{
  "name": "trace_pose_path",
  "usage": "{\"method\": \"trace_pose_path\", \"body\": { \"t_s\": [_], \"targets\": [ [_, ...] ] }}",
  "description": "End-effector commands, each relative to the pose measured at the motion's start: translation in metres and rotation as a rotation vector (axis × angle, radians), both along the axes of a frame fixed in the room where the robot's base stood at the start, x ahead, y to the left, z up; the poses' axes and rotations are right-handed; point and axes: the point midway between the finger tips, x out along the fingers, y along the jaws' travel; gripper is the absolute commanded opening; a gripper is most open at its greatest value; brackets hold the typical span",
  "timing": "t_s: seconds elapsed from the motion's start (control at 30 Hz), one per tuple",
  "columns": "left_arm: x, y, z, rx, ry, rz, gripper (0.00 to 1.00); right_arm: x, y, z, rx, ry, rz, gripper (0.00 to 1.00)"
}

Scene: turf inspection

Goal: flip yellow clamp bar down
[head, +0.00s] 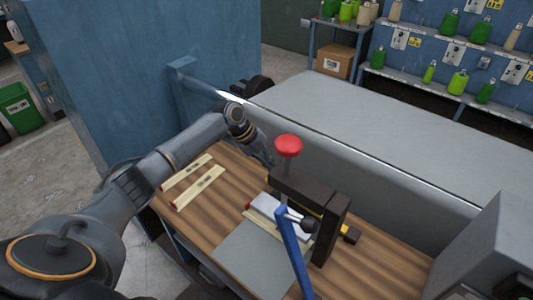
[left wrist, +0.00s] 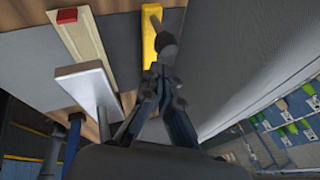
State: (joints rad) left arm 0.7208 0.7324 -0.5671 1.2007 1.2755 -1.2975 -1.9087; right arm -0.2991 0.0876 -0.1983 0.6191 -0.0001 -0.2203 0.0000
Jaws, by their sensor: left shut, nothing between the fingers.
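The yellow clamp bar (head: 311,212) is mostly hidden behind the dark press frame (head: 312,190) in the head view. In the left wrist view the yellow bar (left wrist: 150,40) shows at top centre, with a dark rounded part beside it at the fingertips. My left gripper (head: 265,158) reaches in from the left, just behind the frame's left end. In the left wrist view my left gripper (left wrist: 164,75) is shut with nothing held, close to the yellow bar; contact is unclear. A blue lever (head: 291,255) rises in front. My right gripper is out of view.
A red knob (head: 288,145) tops the frame. Wooden strips (head: 198,187) lie on the wooden bench at left. A grey plate (head: 258,262) lies in front. A long grey surface (head: 370,130) stands behind; a grey box (head: 490,245) is at right.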

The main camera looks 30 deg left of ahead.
Motion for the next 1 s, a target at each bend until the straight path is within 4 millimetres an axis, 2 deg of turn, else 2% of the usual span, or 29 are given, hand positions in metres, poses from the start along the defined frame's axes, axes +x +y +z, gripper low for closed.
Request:
{"method": "trace_pose_path", "body": {
  "t_s": [0.27,0.57,0.67,0.9,1.0],
  "targets": [
    [0.005,0.003,-0.007,0.001,-0.001,0.000,0.00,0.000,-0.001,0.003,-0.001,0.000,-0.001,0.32],
    [0.004,0.003,-0.009,0.002,0.000,-0.001,0.00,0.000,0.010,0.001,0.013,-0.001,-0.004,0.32],
    [0.005,0.005,-0.016,0.001,0.001,0.000,0.00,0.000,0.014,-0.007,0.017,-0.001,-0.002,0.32],
    [0.006,0.015,-0.046,0.001,0.000,0.000,0.00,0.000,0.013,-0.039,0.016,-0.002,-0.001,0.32],
    [0.007,0.018,-0.051,0.002,-0.001,-0.001,0.00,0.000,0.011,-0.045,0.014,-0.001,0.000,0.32]
  ]
}}
